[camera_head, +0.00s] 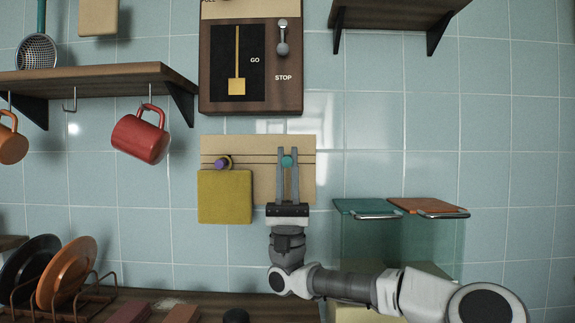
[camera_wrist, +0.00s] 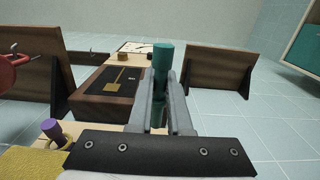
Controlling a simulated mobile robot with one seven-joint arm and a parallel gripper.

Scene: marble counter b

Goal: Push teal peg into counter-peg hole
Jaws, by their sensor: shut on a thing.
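The teal peg (camera_head: 288,161) is between the fingertips of my gripper (camera_head: 289,152), in front of the pale wooden board (camera_head: 257,145) on the tiled wall. In the wrist view the teal peg (camera_wrist: 162,60) sticks out past the fingers of my gripper (camera_wrist: 164,88), which are shut on it. A purple peg (camera_head: 220,164) with a tan ring around it is at the board's left; it also shows in the wrist view (camera_wrist: 51,128). I cannot make out a counter-peg hole, nor whether the teal peg touches the board.
A yellow cloth (camera_head: 225,197) covers the board's lower left. A dark-framed GO/STOP panel (camera_head: 207,70) is above. A red mug (camera_head: 140,138) hangs from the left shelf (camera_head: 95,78). Teal (camera_head: 357,206) and orange (camera_head: 425,206) flat pieces are at right. A plate rack is lower left.

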